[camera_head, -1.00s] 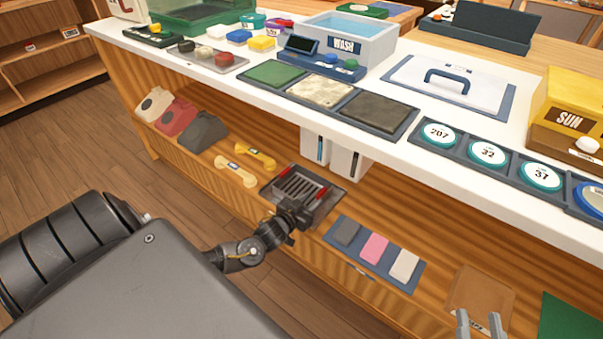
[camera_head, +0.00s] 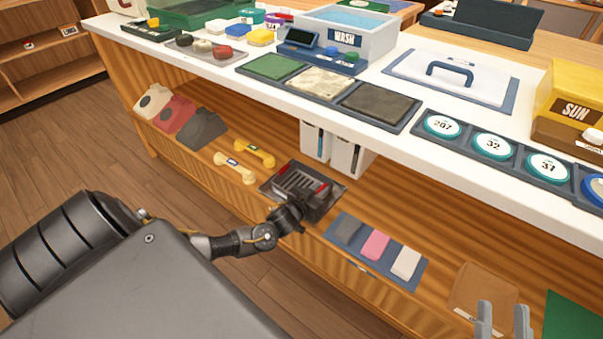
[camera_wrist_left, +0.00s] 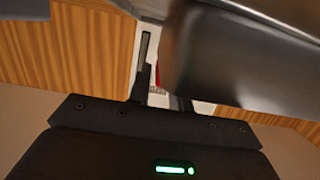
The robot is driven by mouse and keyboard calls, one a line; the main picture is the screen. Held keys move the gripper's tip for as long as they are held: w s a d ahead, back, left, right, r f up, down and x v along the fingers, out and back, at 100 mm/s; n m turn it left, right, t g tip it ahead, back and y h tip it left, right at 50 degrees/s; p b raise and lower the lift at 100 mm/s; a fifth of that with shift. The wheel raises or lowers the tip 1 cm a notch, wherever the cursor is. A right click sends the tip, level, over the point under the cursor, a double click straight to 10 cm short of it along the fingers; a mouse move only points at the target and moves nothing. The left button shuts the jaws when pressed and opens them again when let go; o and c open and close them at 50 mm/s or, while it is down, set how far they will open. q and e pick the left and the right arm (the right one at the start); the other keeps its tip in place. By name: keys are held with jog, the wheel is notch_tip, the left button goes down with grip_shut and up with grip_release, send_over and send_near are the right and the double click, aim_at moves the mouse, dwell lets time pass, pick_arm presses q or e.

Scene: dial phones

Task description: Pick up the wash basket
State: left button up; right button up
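The wash basket (camera_head: 301,184) is a grey slatted basket with red parts at its ends. It sits on a dark tray (camera_head: 335,190) on the lower shelf. My left gripper (camera_head: 300,203) is at the near side of the basket in the head view and hides part of it; contact cannot be told. In the left wrist view, my left gripper (camera_wrist_left: 163,98) shows two dark fingers apart, with a gap between them. A red strip (camera_wrist_left: 158,68) shows near them, partly covered by a large dark metallic shape. My right gripper (camera_head: 503,322) is open and empty at the bottom right.
Yellow handsets (camera_head: 235,168) lie left of the tray, and a blue mat with sponge-like blocks (camera_head: 375,246) lies right of it. White containers (camera_head: 346,155) stand behind. The white counter (camera_head: 395,145) overhangs the shelf, with the wash basin (camera_head: 360,40) above.

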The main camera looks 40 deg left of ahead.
pick_arm(q)
grip_shut()
jog(key=shift+r, duration=0.15)
